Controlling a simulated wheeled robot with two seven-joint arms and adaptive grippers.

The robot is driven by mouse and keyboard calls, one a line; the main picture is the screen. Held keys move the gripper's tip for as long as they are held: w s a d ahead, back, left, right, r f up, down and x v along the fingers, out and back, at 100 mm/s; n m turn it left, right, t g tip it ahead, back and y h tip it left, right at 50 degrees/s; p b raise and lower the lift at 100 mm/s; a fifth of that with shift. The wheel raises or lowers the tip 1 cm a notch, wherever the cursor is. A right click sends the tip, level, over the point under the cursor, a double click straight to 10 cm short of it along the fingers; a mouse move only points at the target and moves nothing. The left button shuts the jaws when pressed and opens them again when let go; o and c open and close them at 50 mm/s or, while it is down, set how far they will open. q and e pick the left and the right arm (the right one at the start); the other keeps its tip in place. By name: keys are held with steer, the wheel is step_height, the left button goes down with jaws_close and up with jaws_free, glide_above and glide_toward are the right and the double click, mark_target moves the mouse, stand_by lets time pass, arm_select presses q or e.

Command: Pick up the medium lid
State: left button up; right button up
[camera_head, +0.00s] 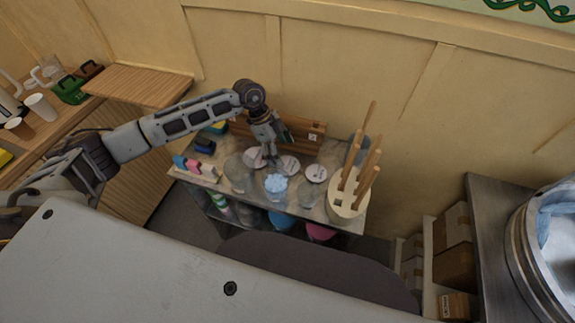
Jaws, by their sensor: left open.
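Several pale round lids lie in a row on a small metal-topped table (345,222) by the wall: a left lid (254,155), a middle lid (291,165) and a right lid (316,173). They look close in size, so I cannot tell which is the medium one. My left gripper (271,157) points down between the left and middle lids, open and empty, close above the table. I cannot tell whether it touches a lid. It partly covers the middle area. My right gripper is not in view.
In front of the lids stand a clear jar (238,174), a jar with pale blue contents (275,184) and another clear jar (309,190). A holder with tall wooden sticks (347,205) stands right. A wooden rack (306,136) stands behind. Small coloured items (194,165) lie left.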

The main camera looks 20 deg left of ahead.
mark_target(287, 162)
arm_select(q)
steer(key=shift+f, duration=0.1)
steer(key=shift+p+x, duration=0.55)
steer(key=shift+x, duration=2)
steer(key=shift+w, duration=0.1)
steer(key=shift+c, duration=0.3)
steer(key=c, duration=0.8)
steer(key=shift+f, duration=0.1)
steer(key=shift+c, duration=1.1)
